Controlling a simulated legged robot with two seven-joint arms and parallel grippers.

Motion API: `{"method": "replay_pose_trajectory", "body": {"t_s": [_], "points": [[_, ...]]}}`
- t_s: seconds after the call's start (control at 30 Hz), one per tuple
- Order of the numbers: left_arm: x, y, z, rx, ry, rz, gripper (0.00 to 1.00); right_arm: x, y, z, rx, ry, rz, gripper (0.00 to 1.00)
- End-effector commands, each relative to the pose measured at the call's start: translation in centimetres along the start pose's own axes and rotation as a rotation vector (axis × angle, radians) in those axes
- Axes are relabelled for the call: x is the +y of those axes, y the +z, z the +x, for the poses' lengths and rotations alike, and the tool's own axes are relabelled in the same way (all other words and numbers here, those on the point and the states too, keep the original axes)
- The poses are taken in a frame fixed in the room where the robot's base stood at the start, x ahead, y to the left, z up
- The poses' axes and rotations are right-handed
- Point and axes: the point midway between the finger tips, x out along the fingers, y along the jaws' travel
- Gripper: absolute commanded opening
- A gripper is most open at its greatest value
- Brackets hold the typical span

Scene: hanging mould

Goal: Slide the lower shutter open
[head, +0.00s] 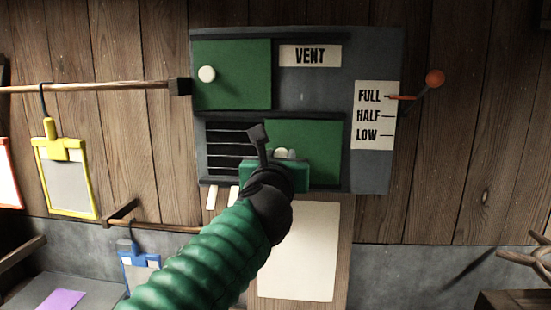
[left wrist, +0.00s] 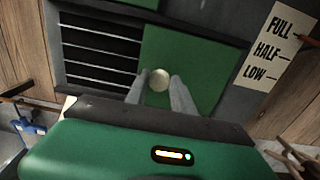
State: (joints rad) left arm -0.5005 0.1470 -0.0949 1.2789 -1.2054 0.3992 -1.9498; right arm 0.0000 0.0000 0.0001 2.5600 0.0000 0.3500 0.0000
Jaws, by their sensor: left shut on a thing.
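The lower shutter (head: 318,142) is a green panel at the right part of the lower opening in the vent panel. Dark horizontal slats (head: 228,148) show uncovered to its left. Its round pale knob (left wrist: 159,80) sits between the two grey fingers of my left gripper (left wrist: 160,88), which is shut on it. In the head view, my green left arm and dark wrist cover the lower left part of the shutter, and the knob shows only partly. The lower shutter also shows in the left wrist view (left wrist: 205,65). My right gripper is not in view.
The upper shutter (head: 240,85) is green with a white knob (head: 207,74) and stands at the left. An orange-knobbed lever (head: 434,78) points near FULL on the label (head: 374,115). Framed tags (head: 68,185) hang at the left; a blank sheet (head: 300,250) is below.

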Motion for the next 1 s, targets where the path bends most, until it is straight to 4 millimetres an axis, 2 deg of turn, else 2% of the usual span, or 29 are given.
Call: {"method": "replay_pose_trajectory", "body": {"t_s": [0.03,0.2,0.57,0.67,1.0], "points": [[-0.2,-0.8,0.2,0.013,-0.001,0.001,0.3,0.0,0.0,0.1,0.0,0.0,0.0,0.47],[-0.1,-0.5,0.1,0.009,0.0,0.001,0.52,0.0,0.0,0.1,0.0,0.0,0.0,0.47],[0.0,-0.2,-0.7,0.001,-0.001,-0.001,0.52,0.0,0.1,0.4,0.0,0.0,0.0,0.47],[0.0,-0.4,-2.4,0.0,-0.001,-0.001,0.52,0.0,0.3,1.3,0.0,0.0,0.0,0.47],[-0.4,-0.6,-12.1,0.004,-0.002,0.0,0.52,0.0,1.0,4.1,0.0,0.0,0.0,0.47]]}}
